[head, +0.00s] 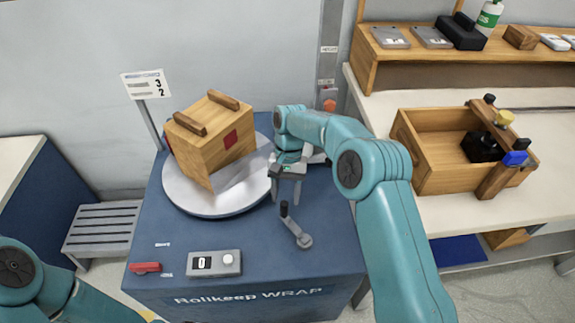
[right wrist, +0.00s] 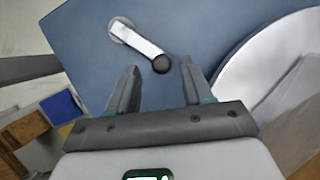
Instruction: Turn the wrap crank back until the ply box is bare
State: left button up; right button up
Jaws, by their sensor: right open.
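The ply box (head: 212,140) sits on the round pale turntable (head: 195,203), with two wooden bars on top and a red square on one side. I make out no film on its visible faces. The wrap crank (head: 296,230) is on the blue machine top, its dark knob (head: 284,209) standing up. My right gripper (head: 287,186) is open and empty above the knob. In the right wrist view the knob (right wrist: 161,64) shows just beyond and between the open fingertips (right wrist: 160,72). Part of my left arm shows at lower left, its gripper out of frame.
A control box (head: 214,263) with a display reading 0 and a red switch (head: 145,267) are at the machine's front. A sign (head: 147,84) stands behind the turntable. A bench with a wooden crate (head: 430,181) stands at right, a grey slatted bench (head: 103,229) at left.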

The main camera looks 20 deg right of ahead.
jog(key=p+v, duration=0.3)
jog(key=v, duration=0.8)
jog(key=shift+r, duration=0.1)
